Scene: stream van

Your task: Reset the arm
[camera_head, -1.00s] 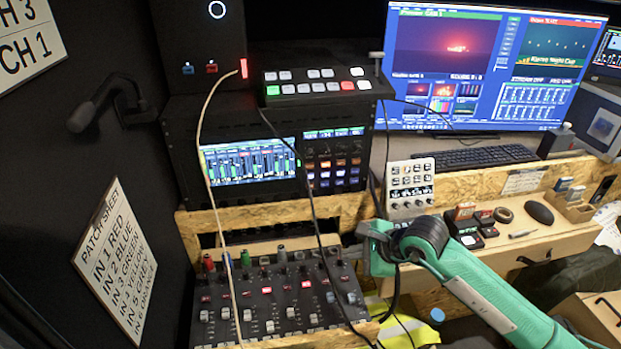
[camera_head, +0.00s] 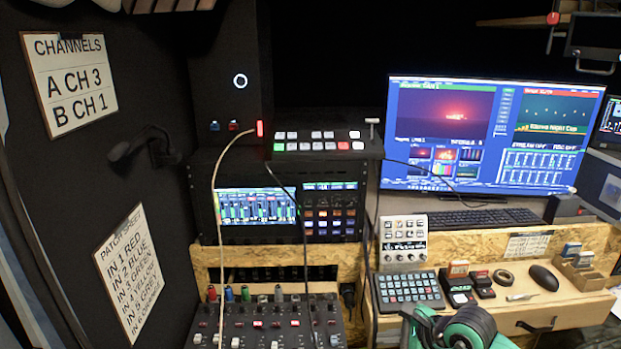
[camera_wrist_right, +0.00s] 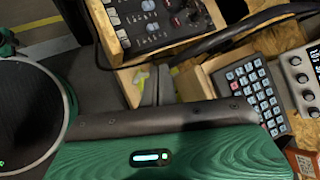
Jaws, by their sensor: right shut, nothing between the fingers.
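My right arm shows in green at the bottom right of the head view, cut off by the lower edge. Its right gripper (camera_head: 410,314) is shut and empty, in front of the wooden desk and right of the mixer. In the right wrist view the grey fingers (camera_wrist_right: 152,84) are together with nothing between them, partly hidden behind my green wrist. My left gripper is in neither view.
The mixer (camera_head: 265,325) with cables stands at bottom left. The keypad (camera_head: 408,290), stream deck panel (camera_head: 403,240), mouse (camera_head: 544,277) and tape roll (camera_head: 503,277) lie on the desk. The switcher (camera_head: 325,146) and monitor (camera_head: 490,135) stand behind. A cable (camera_head: 217,200) hangs at left.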

